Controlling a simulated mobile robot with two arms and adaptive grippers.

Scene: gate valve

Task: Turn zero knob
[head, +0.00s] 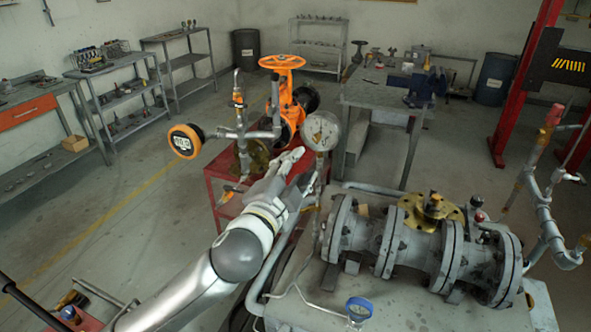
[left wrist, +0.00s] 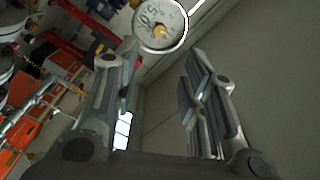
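My left gripper (head: 296,163) reaches in from the lower left to just left of and below a round white dial gauge (head: 321,131). In the left wrist view my left gripper (left wrist: 160,75) is open, with nothing between its fingers. A white dial gauge (left wrist: 160,23) shows beyond the fingertips at the top, apart from them, with a small brass-coloured part (left wrist: 159,31) near its centre. I cannot tell whether this part is the zero knob. My right gripper is not in view.
An orange gate valve with a handwheel (head: 282,63) stands behind on a red cart (head: 218,168). A large flanged pipe assembly (head: 420,245) lies to the right of my arm. A small blue gauge (head: 359,308) is at the front.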

